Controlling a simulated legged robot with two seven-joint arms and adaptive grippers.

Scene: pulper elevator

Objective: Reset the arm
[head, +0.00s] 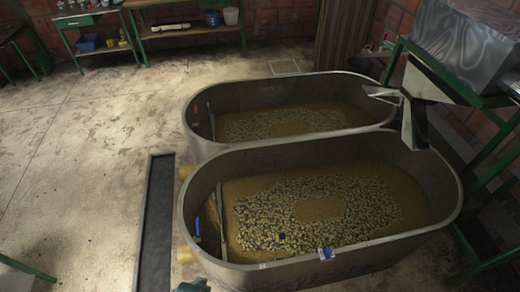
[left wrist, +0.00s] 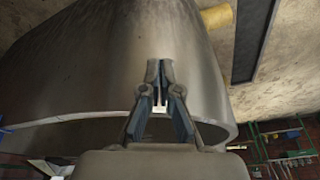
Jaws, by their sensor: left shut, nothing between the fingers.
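My left gripper (left wrist: 160,68) shows in the left wrist view, its two fingers drawn together with nothing held. It points at the outer wall of a grey metal tank (left wrist: 95,75); whether it touches the wall I cannot tell. In the head view a small dark greenish part at the bottom edge may be mine, but too little shows to tell. My right gripper is in neither view.
The near tank (head: 450,205) and far tank (head: 190,110) hold brown liquid with floating beans. A metal chute (head: 415,120) hangs over them at right. A floor channel (head: 155,220) runs left of the tanks. Open concrete floor (head: 80,150) lies further left; shelves (head: 190,30) stand behind.

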